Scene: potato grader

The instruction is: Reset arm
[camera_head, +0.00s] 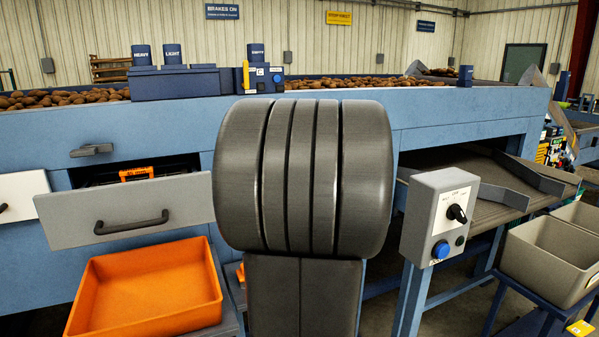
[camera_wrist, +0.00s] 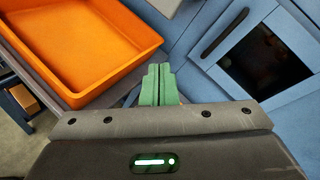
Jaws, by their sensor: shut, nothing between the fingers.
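My gripper (camera_wrist: 158,84) shows in the wrist view with its green fingers together and nothing between them. It points toward the gap between an orange tray (camera_wrist: 88,88) and the blue machine front (camera_wrist: 185,45), apart from both as far as I can tell. In the head view my own dark arm link fills the middle and hides what is behind it. My gripper does not show in the head view.
An open grey drawer (camera_head: 130,212) juts out above the orange tray (camera_head: 150,285). A control box (camera_head: 438,215) with a dark knob and blue button stands right of my arm. A beige bin (camera_head: 552,258) is at the far right. Potatoes (camera_head: 335,84) lie along the top.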

